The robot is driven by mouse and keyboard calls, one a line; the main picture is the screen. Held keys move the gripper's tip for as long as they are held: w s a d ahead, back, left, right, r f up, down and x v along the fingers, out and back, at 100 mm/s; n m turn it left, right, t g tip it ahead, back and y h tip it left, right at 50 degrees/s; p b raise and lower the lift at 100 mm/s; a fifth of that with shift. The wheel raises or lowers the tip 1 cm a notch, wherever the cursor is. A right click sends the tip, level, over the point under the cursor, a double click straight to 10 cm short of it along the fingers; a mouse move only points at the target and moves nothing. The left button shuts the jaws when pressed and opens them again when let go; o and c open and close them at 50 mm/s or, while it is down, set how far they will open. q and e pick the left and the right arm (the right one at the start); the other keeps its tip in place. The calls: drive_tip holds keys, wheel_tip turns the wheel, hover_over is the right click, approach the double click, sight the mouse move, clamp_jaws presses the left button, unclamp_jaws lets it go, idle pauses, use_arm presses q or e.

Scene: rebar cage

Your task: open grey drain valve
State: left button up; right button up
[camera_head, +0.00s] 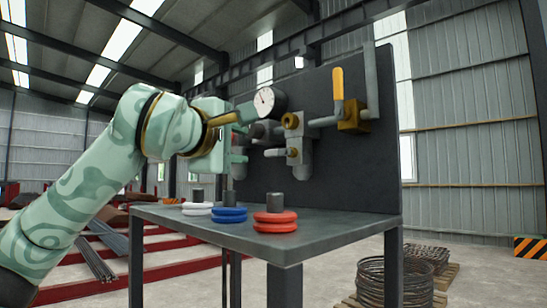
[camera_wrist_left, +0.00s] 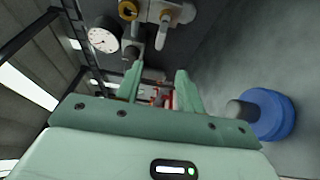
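My left gripper (camera_head: 238,150) is in front of the dark panel, left of the pipework. In the left wrist view its two green fingers (camera_wrist_left: 160,88) stand apart, with nothing held between them. A small valve with a brass body (camera_head: 293,153) and a short grey lever (camera_head: 275,153) is on the grey pipe body, just right of my fingertips. In the wrist view a grey lever (camera_wrist_left: 163,45) with a brass part lies beyond the fingertips. No contact shows. I cannot tell for certain that this is the drain valve. My right gripper is not in view.
A pressure gauge (camera_head: 265,100) is above the gripper. A yellow-handled valve (camera_head: 338,84) is on the right of the panel. White (camera_head: 197,208), blue (camera_head: 229,214) and red (camera_head: 275,221) discs with dark posts are on the grey table (camera_head: 345,228) below.

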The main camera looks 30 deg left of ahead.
sight(273, 153)
use_arm(q)
drive_tip(key=w+p, duration=0.1)
drive_tip(key=w, duration=0.3)
drive_tip(key=w+p, duration=0.1)
drive_tip(key=w, duration=0.4)
drive_tip(key=w+p, duration=0.1)
drive_tip(key=w, duration=0.3)
drive_tip(key=shift+w+a, duration=0.15)
drive_tip(key=shift+a, duration=0.15)
drive_tip(key=shift+w+f, duration=0.1)
drive_tip(key=shift+w, duration=0.5)
clamp_jaws()
